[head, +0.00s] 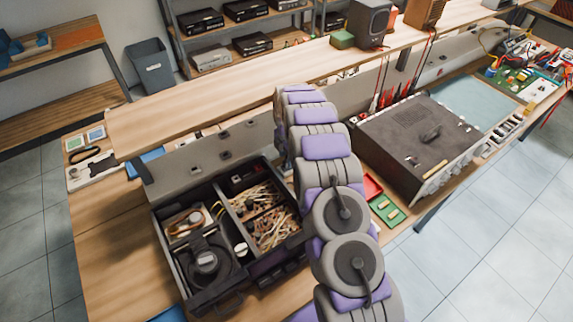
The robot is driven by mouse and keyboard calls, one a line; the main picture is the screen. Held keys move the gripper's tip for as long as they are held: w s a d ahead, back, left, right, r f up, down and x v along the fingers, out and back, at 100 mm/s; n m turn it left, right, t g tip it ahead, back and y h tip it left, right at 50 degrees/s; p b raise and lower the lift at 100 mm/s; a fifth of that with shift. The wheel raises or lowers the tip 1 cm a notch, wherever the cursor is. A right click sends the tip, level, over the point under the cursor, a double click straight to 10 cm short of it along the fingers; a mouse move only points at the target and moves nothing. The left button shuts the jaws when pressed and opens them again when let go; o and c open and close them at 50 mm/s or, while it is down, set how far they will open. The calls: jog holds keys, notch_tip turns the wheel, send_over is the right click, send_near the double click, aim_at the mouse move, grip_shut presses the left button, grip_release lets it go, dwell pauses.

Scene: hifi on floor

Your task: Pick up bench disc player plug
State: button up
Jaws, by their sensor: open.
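I cannot make out the disc player plug for sure. A large dark grey electronics unit (400,165), perhaps the bench disc player, sits on the right part of the bench. A small black object (430,133) lies on its top; it is too small to tell whether it is a plug. My grey and purple arm rises from the bottom edge across the middle of the bench. My gripper cannot be made out; the arm's own links hide its far end and part of the bench behind it.
An open black case (262,272) with cables and small parts stands left of my arm. A raised wooden shelf (215,108) runs along the bench. Red test leads hang behind the unit. A green board (387,211) lies right of my arm. Tiled floor at right is clear.

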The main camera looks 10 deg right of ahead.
notch_tip(320, 180, down, 3)
jog(key=shift+a+f, duration=0.1)
grip_shut()
dwell(0.5)
